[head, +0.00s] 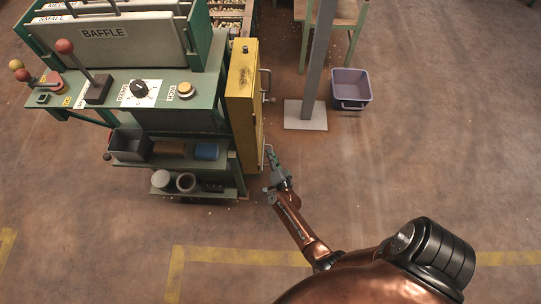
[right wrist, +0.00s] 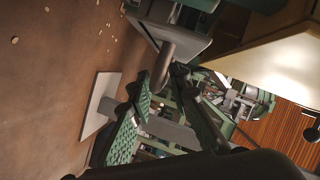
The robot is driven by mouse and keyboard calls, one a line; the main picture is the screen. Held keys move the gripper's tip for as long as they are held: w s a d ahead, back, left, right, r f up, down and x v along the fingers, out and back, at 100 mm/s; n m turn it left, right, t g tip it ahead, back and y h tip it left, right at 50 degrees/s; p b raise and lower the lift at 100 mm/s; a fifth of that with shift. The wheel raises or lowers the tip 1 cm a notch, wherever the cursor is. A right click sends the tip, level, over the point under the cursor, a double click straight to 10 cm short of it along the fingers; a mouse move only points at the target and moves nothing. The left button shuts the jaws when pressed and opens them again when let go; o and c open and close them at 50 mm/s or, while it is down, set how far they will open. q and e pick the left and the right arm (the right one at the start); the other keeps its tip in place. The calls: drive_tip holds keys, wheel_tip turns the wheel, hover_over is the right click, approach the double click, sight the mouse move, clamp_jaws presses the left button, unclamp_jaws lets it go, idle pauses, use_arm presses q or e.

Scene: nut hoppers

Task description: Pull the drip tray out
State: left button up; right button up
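My right gripper (head: 279,180) is low beside the right side of the green machine, just below the yellow cabinet. In the right wrist view its two fingers (right wrist: 160,92) stand apart, with background showing between them. A grey tray-like part (right wrist: 185,40), seemingly the drip tray, is ahead of the fingers. A dark round bar handle (right wrist: 164,66) on it reaches to between the fingertips; I cannot tell whether they touch it. In the head view a thin pale handle (head: 268,152) shows at the fingertips, while the tray body is hidden under the machine. My left gripper is not in view.
The yellow cabinet (head: 243,90) with side handles stands above the gripper. A grey post on a pale base plate (head: 305,115) and a purple bin (head: 350,87) stand to the right. Machine shelves (head: 190,163) hold a grey box and cups. Floor right of the gripper is clear.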

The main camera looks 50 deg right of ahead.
clamp_jaws()
drive_tip(key=shift+a, duration=0.15)
